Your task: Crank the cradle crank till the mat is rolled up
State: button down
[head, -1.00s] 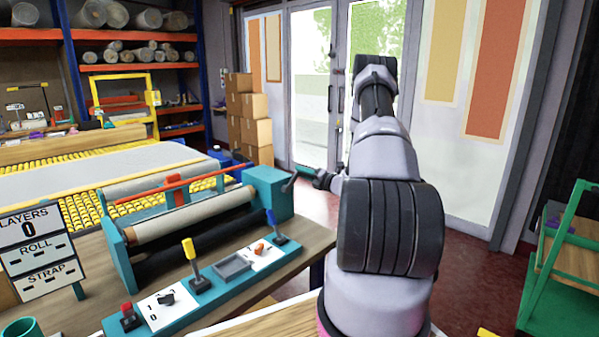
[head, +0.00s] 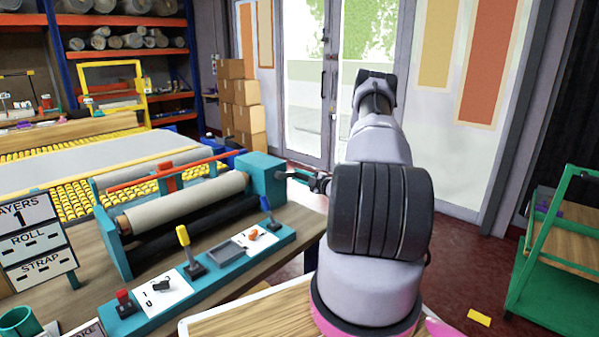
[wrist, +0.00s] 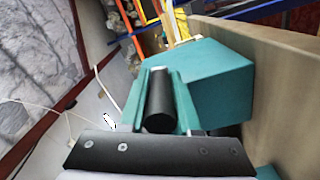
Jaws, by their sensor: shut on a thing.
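The teal cradle stands on the wooden bench, with a pale grey-beige roll (head: 185,203) lying across it. Its teal end box (head: 262,177) is on the right, and it also fills the upper middle of the wrist view (wrist: 210,80). The dark crank (head: 293,175) sticks out from the box's right side. My gripper (head: 319,184) is at the crank, partly hidden by my arm. In the wrist view my gripper (wrist: 160,84) is shut on the dark crank handle (wrist: 159,108). The mat (head: 110,165) lies flat behind the cradle.
A sign (head: 35,245) at the left reads LAYERS 1, with ROLL and STRAP dashed. A teal control strip (head: 222,258) with levers runs along the bench front. A green cart (head: 560,255) stands right. Cardboard boxes (head: 240,105) stand behind.

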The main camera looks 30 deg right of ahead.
jog(key=f+m, duration=0.2)
jog(key=shift+s+a+m, duration=0.15)
jog(key=shift+a+m, duration=0.15)
jog(key=shift+m, duration=0.1)
jog(key=shift+s+a+f, duration=0.1)
jog(key=shift+a+f, duration=0.15)
jog(key=shift+f, duration=0.2)
jog(key=shift+a+f, duration=0.1)
jog(key=c, duration=0.6)
grip_release()
jog(key=v, duration=1)
jog(key=shift+s, duration=0.4)
dwell(0.4)
